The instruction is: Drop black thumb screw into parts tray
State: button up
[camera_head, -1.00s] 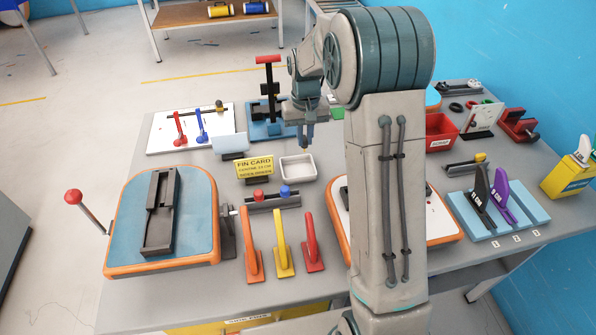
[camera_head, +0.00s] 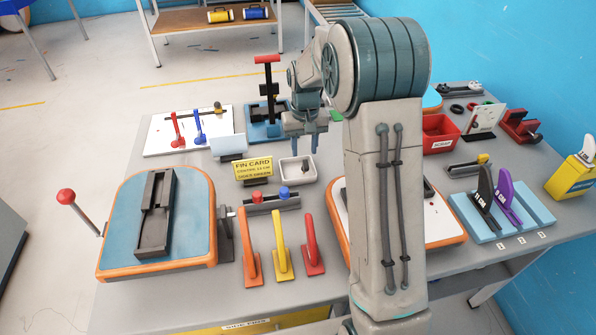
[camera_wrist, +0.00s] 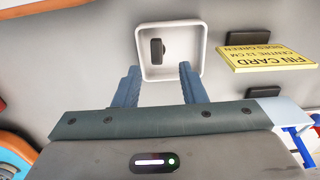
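The parts tray (camera_head: 290,176) is a small white square tray near the middle of the table, beside the yellow fin card sign. The black thumb screw (camera_head: 305,168) lies inside it; the wrist view shows the dark screw (camera_wrist: 157,50) within the walls of the tray (camera_wrist: 198,30), touching neither finger. My gripper (camera_head: 304,147) is above and just behind the tray. In the wrist view my gripper (camera_wrist: 158,85) has its two blue-grey fingers spread apart with nothing between them.
The yellow fin card sign (camera_head: 253,169) stands left of the tray. A rail with red and blue knobs (camera_head: 270,201) lies in front of it. A black stand with a red handle (camera_head: 268,95) rises behind. A red scrap bin (camera_head: 439,137) is to the right.

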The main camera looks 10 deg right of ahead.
notch_tip(320, 180, up, 14)
dwell(0.4)
jog(key=shift+f, duration=0.15)
jog(key=s+f+t, duration=0.1)
jog(key=s+f, duration=0.1)
jog(key=s, duration=1.2)
jog(key=s+f+t, duration=0.2)
jog(key=s, duration=1.2)
jog(key=shift+s, duration=0.25)
jog(key=shift+a, duration=0.1)
